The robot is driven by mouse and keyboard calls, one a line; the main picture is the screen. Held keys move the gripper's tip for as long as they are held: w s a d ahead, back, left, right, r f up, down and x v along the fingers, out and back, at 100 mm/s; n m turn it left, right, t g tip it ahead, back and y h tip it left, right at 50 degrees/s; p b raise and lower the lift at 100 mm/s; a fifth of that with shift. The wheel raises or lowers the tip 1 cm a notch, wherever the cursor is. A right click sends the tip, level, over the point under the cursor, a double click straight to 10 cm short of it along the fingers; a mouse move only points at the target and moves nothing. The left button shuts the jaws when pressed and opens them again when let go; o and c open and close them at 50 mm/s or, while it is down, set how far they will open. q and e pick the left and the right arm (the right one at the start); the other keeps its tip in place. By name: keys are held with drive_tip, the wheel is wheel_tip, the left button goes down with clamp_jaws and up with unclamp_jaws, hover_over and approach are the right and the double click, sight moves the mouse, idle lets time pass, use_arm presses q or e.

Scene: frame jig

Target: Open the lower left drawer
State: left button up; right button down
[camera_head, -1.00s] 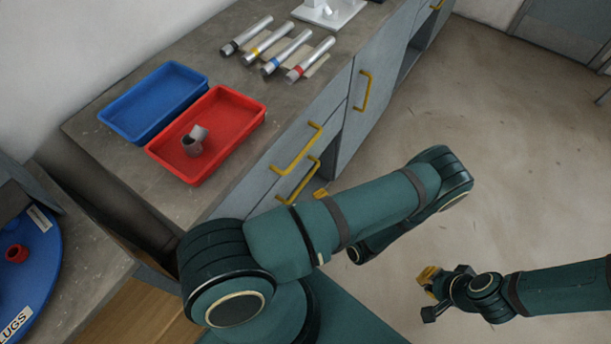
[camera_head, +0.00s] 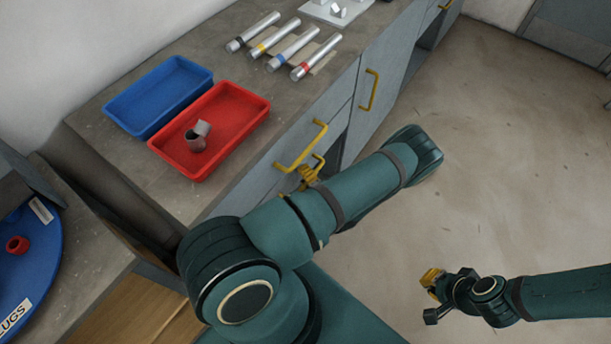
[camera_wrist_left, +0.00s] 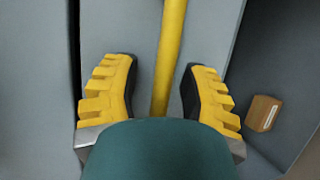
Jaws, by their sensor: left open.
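The lower left drawer's yellow handle (camera_head: 319,160) is on the grey cabinet front, below the upper drawer's yellow handle (camera_head: 302,146). My left gripper (camera_head: 308,176) is at the lower handle, partly hidden behind my own arm. In the left wrist view my left gripper (camera_wrist_left: 160,95) is open, with one yellow finger on each side of the yellow handle bar (camera_wrist_left: 170,50). Gaps show between the bar and both fingers. The grey drawer front (camera_wrist_left: 145,45) lies behind the bar and looks shut. My right gripper (camera_head: 432,292) is far from the cabinet, above the floor.
A red tray (camera_head: 245,115) holding grey pieces (camera_head: 197,137) and a blue tray (camera_head: 150,85) sit on the counter. Several metal tubes (camera_head: 290,50) lie beyond. A cabinet door handle (camera_head: 370,90) is right of the drawers. A small brown block (camera_wrist_left: 262,113) shows beside the drawer. The floor is clear.

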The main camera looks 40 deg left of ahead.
use_arm(q)
clamp_jaws()
